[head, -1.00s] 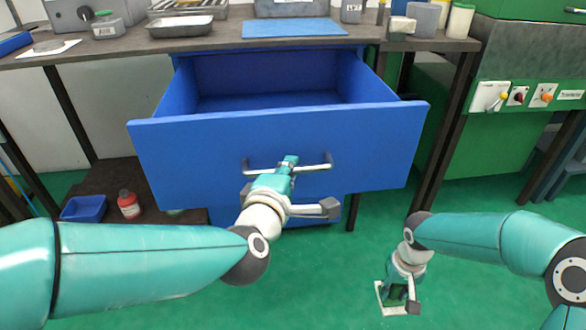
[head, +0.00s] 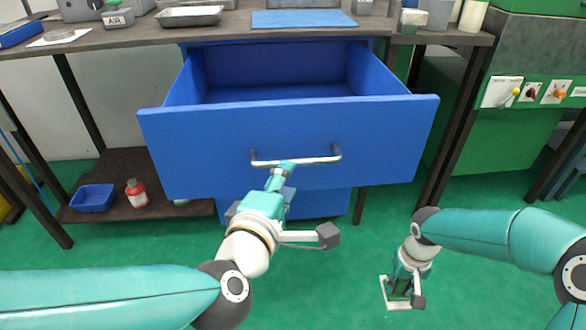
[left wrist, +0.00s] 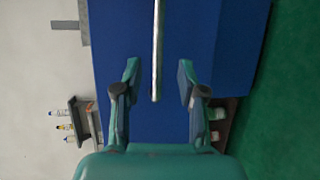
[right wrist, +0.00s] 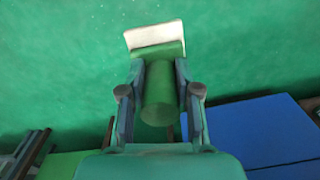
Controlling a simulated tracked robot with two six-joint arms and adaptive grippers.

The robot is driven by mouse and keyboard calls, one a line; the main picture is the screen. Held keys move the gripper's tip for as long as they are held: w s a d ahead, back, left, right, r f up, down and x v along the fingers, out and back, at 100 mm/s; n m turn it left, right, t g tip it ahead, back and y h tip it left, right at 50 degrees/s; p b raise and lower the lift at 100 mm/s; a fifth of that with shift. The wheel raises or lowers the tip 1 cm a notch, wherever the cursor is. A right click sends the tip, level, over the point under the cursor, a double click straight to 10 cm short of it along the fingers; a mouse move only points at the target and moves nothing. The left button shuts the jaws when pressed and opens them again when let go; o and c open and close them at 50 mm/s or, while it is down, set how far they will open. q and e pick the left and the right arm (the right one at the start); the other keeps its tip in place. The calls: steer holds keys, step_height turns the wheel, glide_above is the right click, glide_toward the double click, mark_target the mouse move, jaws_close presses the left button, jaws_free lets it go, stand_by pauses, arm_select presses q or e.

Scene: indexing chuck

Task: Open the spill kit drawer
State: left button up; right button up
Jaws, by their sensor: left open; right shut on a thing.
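The blue drawer (head: 200,150) under the worktop stands pulled well out, and the visible part of its inside looks empty. Its metal bar handle (head: 325,158) runs across the front panel. My left gripper (head: 281,172) is open just in front of the handle. In the left wrist view the handle (left wrist: 157,45) lies between the spread fingers (left wrist: 158,75), with a gap on each side. My right gripper (right wrist: 158,75) is shut on a green cylinder (right wrist: 160,95) with a pale flat plate (right wrist: 153,36) at its far end. It hangs low at the right in the head view (head: 402,285).
The worktop (head: 135,38) carries a metal tray (head: 190,16), a blue mat (head: 303,19) and several containers. A green machine (head: 530,130) stands at the right.

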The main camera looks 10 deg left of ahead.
arm_select(q)
steer(key=shift+v, duration=2.1)
steer(key=shift+f, duration=0.1)
